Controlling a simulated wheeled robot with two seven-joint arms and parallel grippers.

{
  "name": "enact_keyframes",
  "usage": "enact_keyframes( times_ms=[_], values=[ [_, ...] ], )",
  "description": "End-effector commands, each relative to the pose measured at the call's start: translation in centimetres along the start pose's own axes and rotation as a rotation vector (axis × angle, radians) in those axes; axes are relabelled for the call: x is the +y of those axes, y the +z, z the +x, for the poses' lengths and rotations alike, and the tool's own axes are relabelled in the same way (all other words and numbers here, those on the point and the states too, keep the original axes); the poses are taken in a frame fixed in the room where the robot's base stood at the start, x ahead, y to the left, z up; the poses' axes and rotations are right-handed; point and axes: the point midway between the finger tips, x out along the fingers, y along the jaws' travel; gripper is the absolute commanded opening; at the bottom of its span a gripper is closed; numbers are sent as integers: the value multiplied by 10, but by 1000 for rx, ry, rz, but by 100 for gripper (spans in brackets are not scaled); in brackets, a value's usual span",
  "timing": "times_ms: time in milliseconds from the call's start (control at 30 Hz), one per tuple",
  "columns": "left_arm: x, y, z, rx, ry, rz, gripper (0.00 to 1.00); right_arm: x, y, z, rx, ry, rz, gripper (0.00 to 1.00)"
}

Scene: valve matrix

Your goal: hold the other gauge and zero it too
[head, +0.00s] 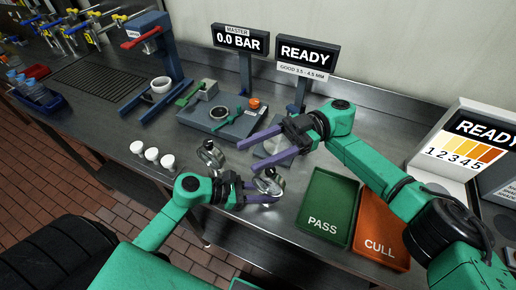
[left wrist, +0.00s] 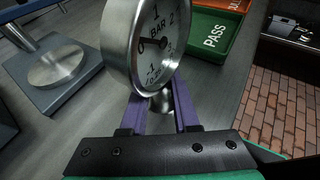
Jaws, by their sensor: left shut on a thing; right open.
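A round metal gauge (head: 268,184) is held between the purple fingers of my left gripper (head: 272,192), near the bench's front edge. In the left wrist view, its white BAR dial (left wrist: 158,38) faces the camera, and my left gripper (left wrist: 160,100) is shut on its lower stem. The dial is partly cut off by the top edge. A second gauge (head: 210,155) is on the bench to the left, apart from both grippers. My right gripper (head: 246,158) is open and empty, its fingers pointing left toward that second gauge. The master display (head: 240,39) reads 0.0 BAR.
A grey test block (head: 222,122) with green levers and an orange knob stands behind the gauges. Green PASS (head: 324,200) and orange CULL (head: 382,228) trays lie to the right. A READY display (head: 305,54) stands behind.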

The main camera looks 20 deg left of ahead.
Motion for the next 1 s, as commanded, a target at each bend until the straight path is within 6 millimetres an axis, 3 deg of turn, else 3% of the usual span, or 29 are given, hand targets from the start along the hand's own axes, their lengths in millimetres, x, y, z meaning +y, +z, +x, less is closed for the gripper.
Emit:
enact_keyframes(
  times_ms=[133, 367, 467, 567, 767, 867, 1000],
  values=[
    [0, 0, 0, -1, 0, 0, 0, 0, -9, 0, 0, -1, 1, 62],
    [0, 0, 0, -1, 0, 0, 0, 0, -8, 0, 2, 0, -4, 61],
    [0, 0, 0, -1, 0, 0, 0, -2, -6, 1, 19, 13, -82, 61],
    [0, 0, 0, -1, 0, 0, 0, -6, -2, 2, 58, 53, -304, 61],
    [0, 0, 0, -1, 0, 0, 0, -18, 11, -6, 50, 262, -1030, 61],
    [0, 0, 0, -1, 0, 0, 0, -26, 20, -17, -51, 382, -1398, 61],
    [0, 0, 0, -1, 0, 0, 0, -39, 36, -39, -316, 496, -1887, 61]
  ],
)
